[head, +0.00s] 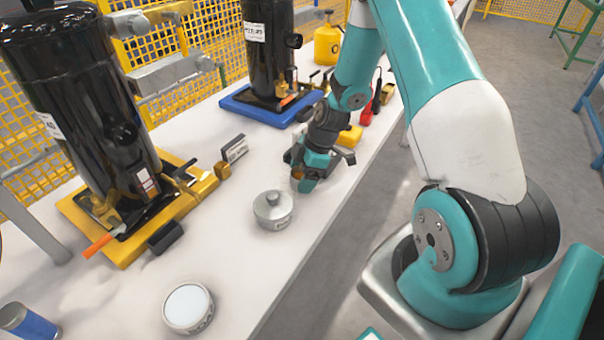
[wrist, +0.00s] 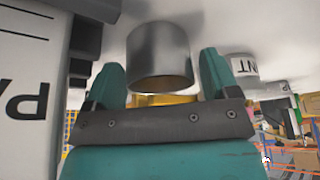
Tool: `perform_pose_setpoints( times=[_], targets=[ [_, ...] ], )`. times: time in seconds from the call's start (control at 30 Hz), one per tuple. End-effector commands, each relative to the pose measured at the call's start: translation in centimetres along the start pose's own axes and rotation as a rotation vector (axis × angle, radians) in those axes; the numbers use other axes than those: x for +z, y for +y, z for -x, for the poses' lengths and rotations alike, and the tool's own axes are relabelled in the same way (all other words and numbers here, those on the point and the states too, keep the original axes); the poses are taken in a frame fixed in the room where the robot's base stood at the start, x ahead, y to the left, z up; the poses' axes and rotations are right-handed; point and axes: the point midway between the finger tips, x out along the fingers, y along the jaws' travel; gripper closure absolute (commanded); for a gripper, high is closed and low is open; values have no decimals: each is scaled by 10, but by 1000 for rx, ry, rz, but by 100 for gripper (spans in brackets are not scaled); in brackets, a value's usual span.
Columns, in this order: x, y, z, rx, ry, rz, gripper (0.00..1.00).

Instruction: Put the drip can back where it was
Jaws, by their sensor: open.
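A plain silver cylindrical can, which looks like the drip can (wrist: 158,52), is between my finger pads in the wrist view. It stands at the white tabletop, and that view appears upside down. My gripper (wrist: 160,75) is open, with a finger on each side of it and a visible gap. Whether the fingers reach far enough around it is unclear. In the head view my gripper (head: 306,177) is low over the table, and it mostly hides the can; only a small brass-coloured patch shows there.
A small sign (head: 234,148) is to the left. A round white-topped tin (head: 188,307) is nearer. Black compressors (head: 82,95) stand on yellow and blue pallets behind. The table's right edge is near.

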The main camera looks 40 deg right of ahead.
Motion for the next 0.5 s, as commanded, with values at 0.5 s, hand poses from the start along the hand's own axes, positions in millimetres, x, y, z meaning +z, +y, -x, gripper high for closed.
perform_pose_setpoints(
  times=[0.5],
  targets=[
    [-1, 1, 83, 6, -1, 0, 20]
  ],
)
